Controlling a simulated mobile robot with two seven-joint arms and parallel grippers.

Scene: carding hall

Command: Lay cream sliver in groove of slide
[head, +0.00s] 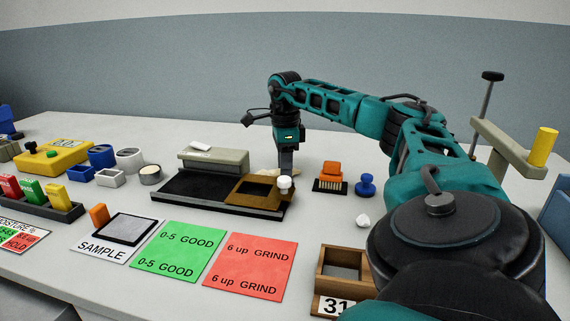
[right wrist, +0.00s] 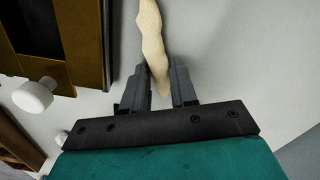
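A pale cream sliver (right wrist: 152,40) runs lengthwise between the fingers of my right gripper (right wrist: 160,76) in the right wrist view. The fingers stand apart, with a visible gap on the right side of the sliver; contact on the left is unclear. In the head view the right gripper (head: 286,170) points down just behind the brown slide (head: 252,188), and only a bit of the sliver (head: 258,172) shows beside it. The slide, with a dark recess and a white knob (head: 284,183), sits at the right of a black bed (head: 190,190). My left gripper is not in view.
An orange brush (head: 330,177) and blue knob (head: 365,186) stand right of the gripper. Green (head: 178,249) and red (head: 250,265) cards lie in front. A wooden box (head: 343,270) is at front right. A small white tuft (head: 362,221) lies on the clear table.

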